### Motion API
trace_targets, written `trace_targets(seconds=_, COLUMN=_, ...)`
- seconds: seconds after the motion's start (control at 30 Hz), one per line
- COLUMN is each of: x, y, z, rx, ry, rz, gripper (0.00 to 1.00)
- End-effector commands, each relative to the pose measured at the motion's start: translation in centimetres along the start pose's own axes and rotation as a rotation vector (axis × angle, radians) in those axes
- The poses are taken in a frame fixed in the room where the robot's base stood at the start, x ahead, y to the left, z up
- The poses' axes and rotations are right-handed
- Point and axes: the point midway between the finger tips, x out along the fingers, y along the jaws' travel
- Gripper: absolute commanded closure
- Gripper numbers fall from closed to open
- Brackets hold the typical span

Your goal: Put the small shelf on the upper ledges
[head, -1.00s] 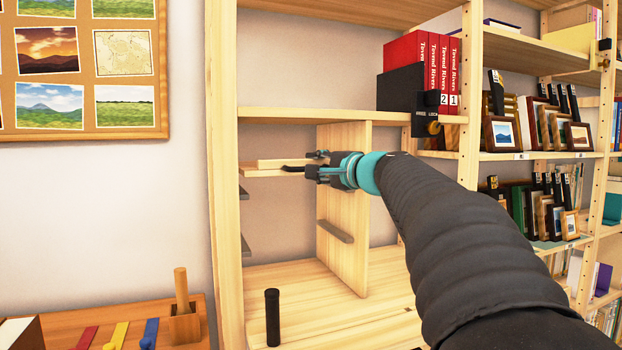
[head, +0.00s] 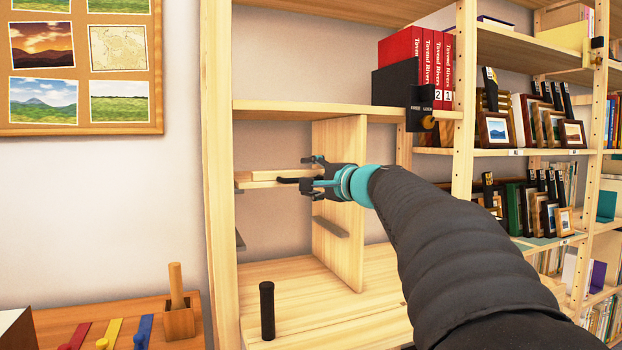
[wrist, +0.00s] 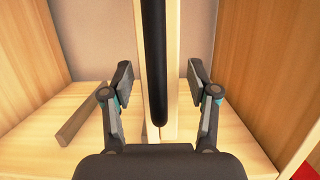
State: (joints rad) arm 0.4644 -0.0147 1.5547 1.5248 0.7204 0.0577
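The small shelf (head: 268,177) is a pale wooden board with a dark handle bar (head: 288,180) along its front. It lies level in the left bay, at the height of the upper left ledge (head: 238,190), and seems to rest there. The right upper ledge is hidden behind my gripper. My gripper (head: 309,174) is at the shelf's right front. In the wrist view my gripper (wrist: 160,72) has its fingers spread on both sides of the shelf (wrist: 172,60) and its bar (wrist: 155,60), with gaps on both sides. Lower ledges show at right (head: 331,227) and left (head: 240,240).
An upright divider (head: 350,250) stands close right of my gripper. A fixed board (head: 290,108) lies above. A black cylinder (head: 267,310) stands on the bay floor (head: 300,290). Red books (head: 425,65) stand above right.

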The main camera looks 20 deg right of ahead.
Motion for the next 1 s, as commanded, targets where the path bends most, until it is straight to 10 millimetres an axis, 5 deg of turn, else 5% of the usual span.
trace_targets(seconds=0.27, x=-0.3, y=-0.4, z=0.0, rx=-0.001, ry=0.001, rz=0.000, gripper=0.41)
trace_targets(seconds=0.7, x=-8.5, y=-0.2, z=-0.1, rx=-0.002, ry=0.004, rz=-0.001, gripper=0.41)
trace_targets(seconds=1.0, x=-11.8, y=-0.2, z=-0.1, rx=0.000, ry=0.001, rz=0.000, gripper=0.41)
